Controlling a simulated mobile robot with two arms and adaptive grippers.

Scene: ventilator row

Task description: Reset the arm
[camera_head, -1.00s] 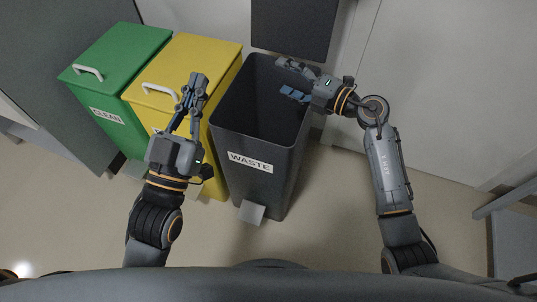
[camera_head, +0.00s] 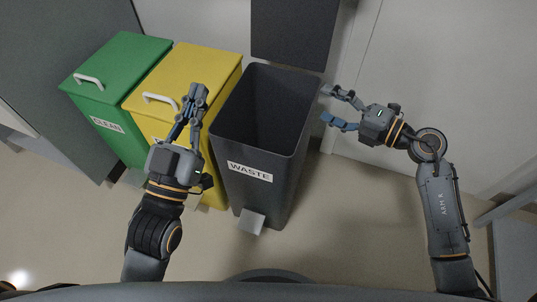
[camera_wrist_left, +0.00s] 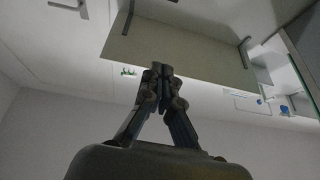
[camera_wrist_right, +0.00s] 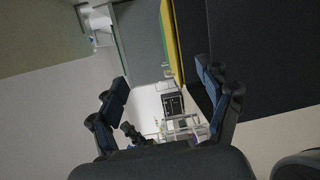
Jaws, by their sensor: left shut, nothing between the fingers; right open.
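My right gripper (camera_head: 342,108) is open and empty, just to the right of the dark grey waste bin (camera_head: 262,190) and apart from it. In the right wrist view its two fingers (camera_wrist_right: 168,100) are spread with nothing between them. My left gripper (camera_head: 199,88) is shut and empty, in front of the yellow bin (camera_head: 215,60) in the head view. In the left wrist view its fingertips (camera_wrist_left: 157,72) meet. The waste bin stands open, its lid (camera_head: 292,30) raised behind it. The part of its inside that shows looks empty.
A green bin (camera_head: 125,55) labelled CLEAN, with its lid shut, stands left of the yellow bin, whose lid is also shut. A foot pedal (camera_head: 251,221) juts from the waste bin. A pale wall (camera_head: 430,80) is behind my right arm.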

